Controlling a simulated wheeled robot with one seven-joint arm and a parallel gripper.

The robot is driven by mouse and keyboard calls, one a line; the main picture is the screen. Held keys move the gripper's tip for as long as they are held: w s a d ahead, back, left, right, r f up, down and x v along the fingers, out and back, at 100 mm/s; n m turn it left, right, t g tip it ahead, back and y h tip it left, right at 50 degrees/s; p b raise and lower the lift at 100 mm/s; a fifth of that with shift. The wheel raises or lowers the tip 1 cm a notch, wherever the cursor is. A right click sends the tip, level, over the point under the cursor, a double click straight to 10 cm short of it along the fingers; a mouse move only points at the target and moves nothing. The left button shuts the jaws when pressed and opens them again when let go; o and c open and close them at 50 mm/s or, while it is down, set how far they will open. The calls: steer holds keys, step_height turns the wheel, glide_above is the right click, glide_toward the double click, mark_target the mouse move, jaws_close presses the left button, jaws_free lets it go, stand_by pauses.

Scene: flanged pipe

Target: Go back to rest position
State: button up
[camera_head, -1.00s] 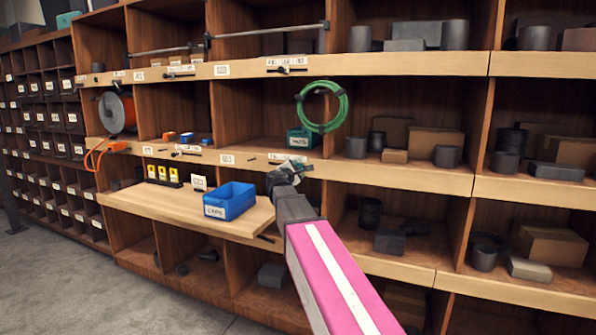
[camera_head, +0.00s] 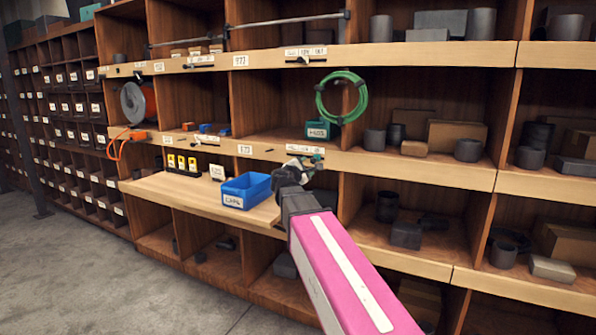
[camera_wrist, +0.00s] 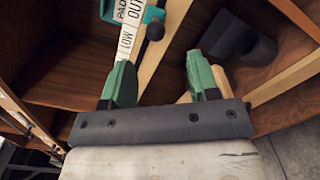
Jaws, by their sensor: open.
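My gripper (camera_head: 303,172) is in front of the shelf wall, just right of the blue bin, at the end of my pink-and-white arm. In the wrist view my gripper (camera_wrist: 160,82) shows two green fingers standing apart with nothing between them. It is open and empty. Beyond the fingers are shelf edges and a label strip (camera_wrist: 127,30) close to the left finger. A dark grey part (camera_wrist: 240,40) lies in a compartment behind the right finger.
The blue bin (camera_head: 246,191) stands on a pull-out wooden board (camera_head: 180,195) left of my gripper. A green hose coil (camera_head: 341,98) hangs above right. Shelves with grey parts and boxes (camera_head: 457,137) fill the right. Open floor (camera_head: 80,270) lies at lower left.

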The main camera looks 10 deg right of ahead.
steer(key=s+d+f+m+g+y, duration=0.1)
steer(key=s+f+m+g, duration=0.25)
steer(key=f, duration=0.55)
steer(key=s+d+f+m+g+y, duration=0.1)
steer(key=s+f+m+g+y, duration=0.2)
steer(key=f, duration=0.6)
steer(key=s+d+f+m+g, duration=0.2)
steer(key=s+f+m, duration=0.25)
steer(key=f, duration=0.45)
steer(key=s+a+f+m+g+y, duration=0.2)
steer(key=s+f+m+g+y, duration=0.1)
steer(key=s+f, duration=0.4)
steer(key=s+a+f+m+g+y, duration=0.3)
steer(key=s+f, duration=0.4)
steer(key=shift+s+a+f+y, duration=0.25)
steer(key=shift+a+f+y, duration=0.05)
steer(key=shift+f, duration=0.1)
